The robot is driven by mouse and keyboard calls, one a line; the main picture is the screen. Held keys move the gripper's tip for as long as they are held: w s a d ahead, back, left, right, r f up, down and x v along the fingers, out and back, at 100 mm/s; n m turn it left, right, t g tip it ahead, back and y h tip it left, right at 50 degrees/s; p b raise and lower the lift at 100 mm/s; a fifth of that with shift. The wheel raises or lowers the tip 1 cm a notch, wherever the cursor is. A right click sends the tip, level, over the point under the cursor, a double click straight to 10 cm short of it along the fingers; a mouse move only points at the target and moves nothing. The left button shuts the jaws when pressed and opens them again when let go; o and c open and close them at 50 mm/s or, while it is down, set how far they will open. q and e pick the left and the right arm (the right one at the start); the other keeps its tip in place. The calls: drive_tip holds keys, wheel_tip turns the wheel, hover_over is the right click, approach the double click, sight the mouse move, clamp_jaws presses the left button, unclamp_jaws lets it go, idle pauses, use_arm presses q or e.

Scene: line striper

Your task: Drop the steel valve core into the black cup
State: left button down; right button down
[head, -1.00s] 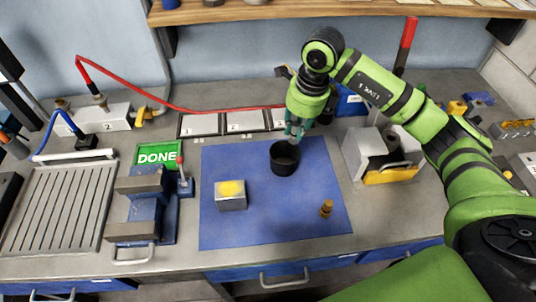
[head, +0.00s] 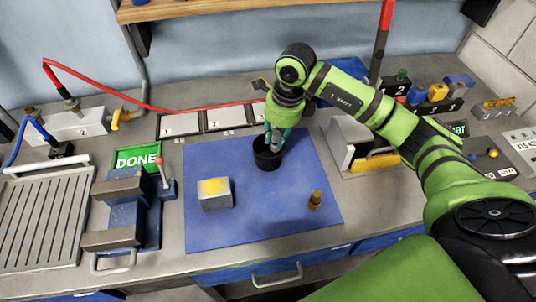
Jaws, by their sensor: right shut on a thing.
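The black cup (head: 267,158) stands upright on the blue mat (head: 235,228), near its back edge. My right gripper (head: 275,143) points down right over the cup's mouth. It is shut on a small grey piece, the steel valve core (head: 275,146), which shows between the fingertips. The core's lower end is at or just inside the cup opening; I cannot tell exactly how deep. My left gripper is not in view.
A silver block with a yellow top (head: 215,193) and a brass fitting (head: 315,200) sit on the mat. A blue vise (head: 135,207) and green DONE sign (head: 138,158) stand left. A grey holder (head: 355,148) stands right. The mat's front is clear.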

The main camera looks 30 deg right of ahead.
sight(282, 150)
drive_tip(key=c, duration=1)
unclamp_jaws()
drive_tip(key=r, duration=0.4)
drive_tip(key=s+r, duration=0.1)
drive_tip(key=r, duration=0.3)
drive_tip(key=d+r, duration=0.1)
drive_tip(key=r, duration=0.3)
drive_tip(key=shift+s+d, duration=0.1)
drive_tip(key=shift+s, duration=0.05)
